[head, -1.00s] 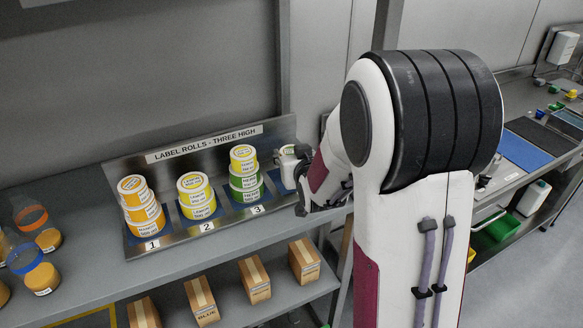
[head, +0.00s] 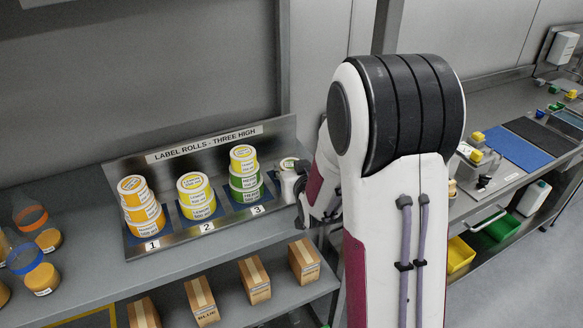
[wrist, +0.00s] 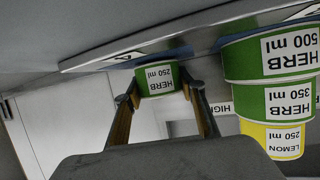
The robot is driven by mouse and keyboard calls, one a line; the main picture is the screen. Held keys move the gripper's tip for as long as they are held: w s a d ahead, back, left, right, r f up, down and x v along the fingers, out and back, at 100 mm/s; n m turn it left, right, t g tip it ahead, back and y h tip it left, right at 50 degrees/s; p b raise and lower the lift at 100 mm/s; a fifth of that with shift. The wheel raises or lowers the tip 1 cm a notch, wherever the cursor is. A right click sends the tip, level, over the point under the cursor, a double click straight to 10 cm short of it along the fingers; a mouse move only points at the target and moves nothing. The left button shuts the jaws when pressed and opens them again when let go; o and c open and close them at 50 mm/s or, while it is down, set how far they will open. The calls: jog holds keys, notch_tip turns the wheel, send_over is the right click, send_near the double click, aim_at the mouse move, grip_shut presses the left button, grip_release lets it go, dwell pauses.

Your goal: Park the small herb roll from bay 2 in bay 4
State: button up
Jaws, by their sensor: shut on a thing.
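The small herb roll (wrist: 158,80), green with a white "HERB 250 ml" label, sits between the fingertips of my gripper (wrist: 160,90) in the wrist view, which shows the scene upside down. My gripper is shut on it. In the head view the roll's top (head: 289,163) shows at the rack's right end, right of bay 3, where bay 4 is; my arm hides most of it. It is at or just above the rack; I cannot tell if it touches. Bay 2 holds a stack of yellow lemon rolls (head: 197,198).
Bay 3, close beside my gripper, holds two green herb rolls (head: 245,188) with a small yellow lemon roll (head: 243,157) on top. Bay 1 holds orange rolls (head: 140,205). The rack's back panel (head: 220,150) rises behind. Cartons (head: 304,260) stand on the shelf below.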

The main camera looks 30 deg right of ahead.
jog(key=shift+f, duration=0.2)
dwell(0.3)
jog(key=o, duration=1.3)
jog(key=shift+r, duration=0.15)
jog(key=shift+s, duration=0.1)
jog(key=shift+s+a+r, duration=0.1)
jog(key=shift+s+r, duration=0.2)
jog(key=shift+s, duration=0.2)
jog(key=shift+v, duration=3.05)
jog(key=shift+a, duration=0.1)
